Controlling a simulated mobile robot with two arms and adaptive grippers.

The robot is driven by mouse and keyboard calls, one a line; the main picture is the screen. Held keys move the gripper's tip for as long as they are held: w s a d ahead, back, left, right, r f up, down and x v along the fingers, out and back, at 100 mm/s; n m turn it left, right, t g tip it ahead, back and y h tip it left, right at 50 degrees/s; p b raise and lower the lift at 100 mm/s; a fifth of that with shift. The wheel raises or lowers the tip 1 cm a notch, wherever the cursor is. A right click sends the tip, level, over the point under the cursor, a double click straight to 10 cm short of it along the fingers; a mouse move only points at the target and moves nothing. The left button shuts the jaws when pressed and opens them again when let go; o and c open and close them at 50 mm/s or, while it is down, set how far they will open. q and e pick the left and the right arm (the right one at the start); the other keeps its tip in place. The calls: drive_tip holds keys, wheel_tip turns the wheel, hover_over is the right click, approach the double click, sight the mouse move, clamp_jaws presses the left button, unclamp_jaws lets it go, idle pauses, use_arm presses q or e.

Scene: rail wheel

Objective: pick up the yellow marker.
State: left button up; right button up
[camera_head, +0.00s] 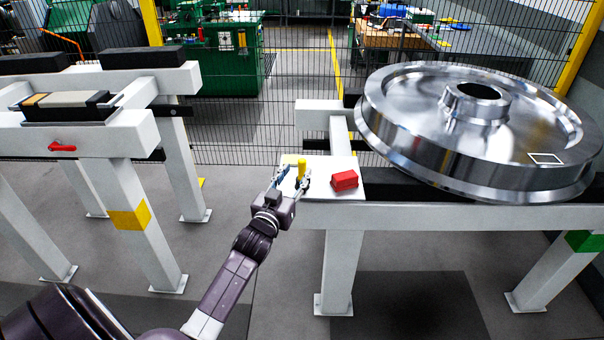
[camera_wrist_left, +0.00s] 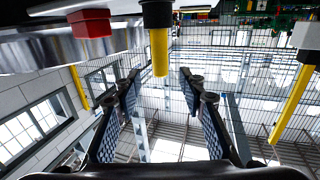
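The yellow marker (camera_head: 301,168) stands upright on a white plate (camera_head: 322,165) beside the metal wheel in the head view. In the left wrist view the marker (camera_wrist_left: 159,50) shows as a yellow rod with a black part, in the gap between the fingertips. My left gripper (camera_head: 294,181) is open at the plate's left edge, its fingers on either side of the marker's line. The left wrist view also shows both fingers (camera_wrist_left: 157,88) spread, with no clear contact on the marker. My right gripper is not in view.
A red block (camera_head: 345,180) lies on the plate just right of the marker. The large steel rail wheel (camera_head: 470,125) rests on a white stand to the right. Another white stand (camera_head: 100,140) with a tray is at left. A wire fence (camera_head: 240,120) runs behind.

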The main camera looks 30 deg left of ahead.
sight(301, 166)
use_arm(q)
drive_tip(key=shift+w+a, duration=0.15)
drive_tip(key=shift+w, duration=0.55)
drive_tip(key=p+x, duration=0.1)
drive_tip(key=x, duration=0.2)
drive_tip(key=shift+w+a+f, duration=0.15)
drive_tip(key=shift+w, duration=0.2)
drive_tip(key=shift+w+f, duration=0.1)
drive_tip(key=shift+w, duration=0.3)
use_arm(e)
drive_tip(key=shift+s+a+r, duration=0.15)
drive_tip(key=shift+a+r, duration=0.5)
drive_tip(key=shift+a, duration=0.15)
use_arm(q)
drive_tip(key=shift+c, duration=0.5)
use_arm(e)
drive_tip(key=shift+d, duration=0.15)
use_arm(q)
clamp_jaws()
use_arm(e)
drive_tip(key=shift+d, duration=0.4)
